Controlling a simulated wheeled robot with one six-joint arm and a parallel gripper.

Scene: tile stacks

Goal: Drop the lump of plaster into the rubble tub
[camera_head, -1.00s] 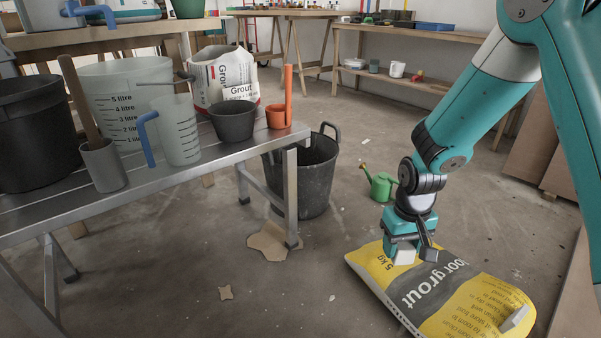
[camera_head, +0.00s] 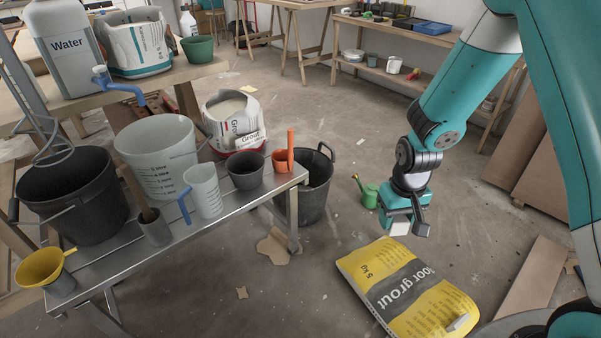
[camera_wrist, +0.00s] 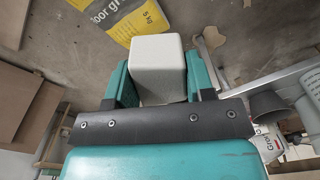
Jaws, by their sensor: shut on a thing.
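My gripper (camera_head: 403,222) is shut on a pale, squarish lump of plaster (camera_head: 399,229). The lump also shows between my fingers in the wrist view (camera_wrist: 158,65). I hold it just past the far edge of a yellow and grey floor grout bag (camera_head: 392,288), and it looks raised off the floor. The black rubble tub (camera_head: 316,188) stands on the floor to the left of my gripper, behind the bench end, which hides part of it. Its inside is mostly hidden.
A metal bench (camera_head: 236,207) at left carries buckets, a jug and an orange pot (camera_head: 281,160). A green watering can (camera_head: 370,196) stands just left of my gripper. Floor between tub and bag is mostly clear.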

